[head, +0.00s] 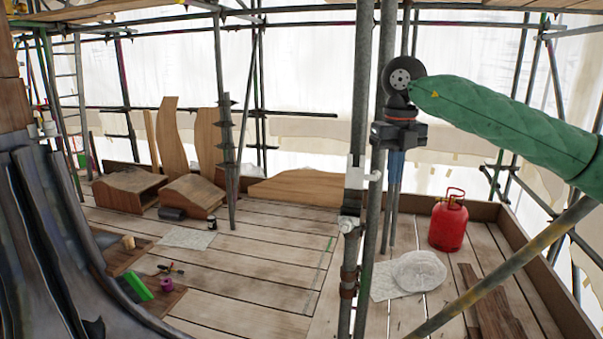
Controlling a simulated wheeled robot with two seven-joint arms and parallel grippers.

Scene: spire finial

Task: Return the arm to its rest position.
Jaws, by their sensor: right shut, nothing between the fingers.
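My right arm, in a green quilted sleeve, comes in from the right edge of the head view. Its right gripper (394,180) hangs below the dark wrist and points down, just right of two upright scaffold poles (365,150). The blue fingers are shut and hold nothing. I cannot tell whether the gripper touches the pole. My left gripper is not in view.
Upright scaffold poles stand close left of the gripper. A red gas cylinder (448,221) stands on the plank deck to the right, near a pale bundle (419,271). Wooden boxes (192,196) stand at the back left. Dark curved metal (55,240) fills the left foreground. The middle deck is largely clear.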

